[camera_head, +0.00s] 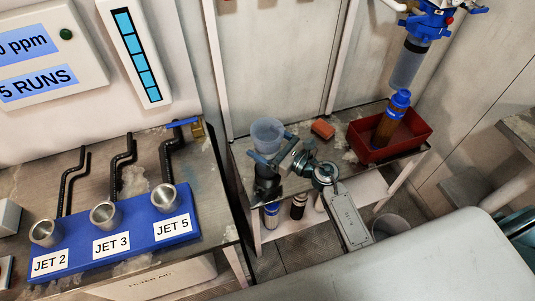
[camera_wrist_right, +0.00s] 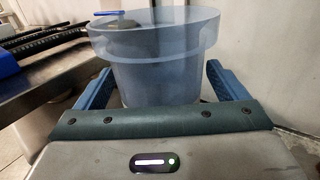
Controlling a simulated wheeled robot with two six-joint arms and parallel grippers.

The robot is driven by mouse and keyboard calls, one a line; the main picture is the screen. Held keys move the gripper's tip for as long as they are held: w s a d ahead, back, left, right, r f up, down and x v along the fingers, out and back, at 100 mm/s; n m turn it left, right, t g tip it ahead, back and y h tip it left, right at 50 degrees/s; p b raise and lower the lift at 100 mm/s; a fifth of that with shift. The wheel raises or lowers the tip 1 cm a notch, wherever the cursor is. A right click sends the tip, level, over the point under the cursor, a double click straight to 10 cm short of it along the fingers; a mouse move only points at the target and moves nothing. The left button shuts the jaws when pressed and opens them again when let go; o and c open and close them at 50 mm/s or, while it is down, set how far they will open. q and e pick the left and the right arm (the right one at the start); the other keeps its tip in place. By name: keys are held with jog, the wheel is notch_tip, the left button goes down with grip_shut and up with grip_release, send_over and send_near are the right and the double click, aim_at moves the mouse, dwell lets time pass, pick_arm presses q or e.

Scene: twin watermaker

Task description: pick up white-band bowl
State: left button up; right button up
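A translucent bluish bowl (camera_head: 267,133) stands upright on the metal bench beside the wall. It fills the middle of the right wrist view (camera_wrist_right: 155,65), with a wide collar at its top; I cannot make out a clear white band on it. My right gripper (camera_head: 274,149) is at the near side of the bowl. Its two blue fingers are spread apart, one on each side of the bowl's lower body in the right wrist view (camera_wrist_right: 160,85). I cannot tell whether they touch it. My left gripper is not in view.
An orange-red block (camera_head: 323,129) and a red tray (camera_head: 364,140) holding an amber bottle with a blue cap (camera_head: 400,98) are to the right. A blue rack (camera_head: 130,231) with metal cups is on the left bench. A blue-topped filter housing (camera_head: 408,65) hangs above.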

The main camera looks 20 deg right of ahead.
jog(key=c, duration=1)
jog(key=shift+c, duration=0.2)
jog(key=shift+r, duration=0.1)
notch_tip(320, 180, up, 18)
jog(key=p, duration=0.3)
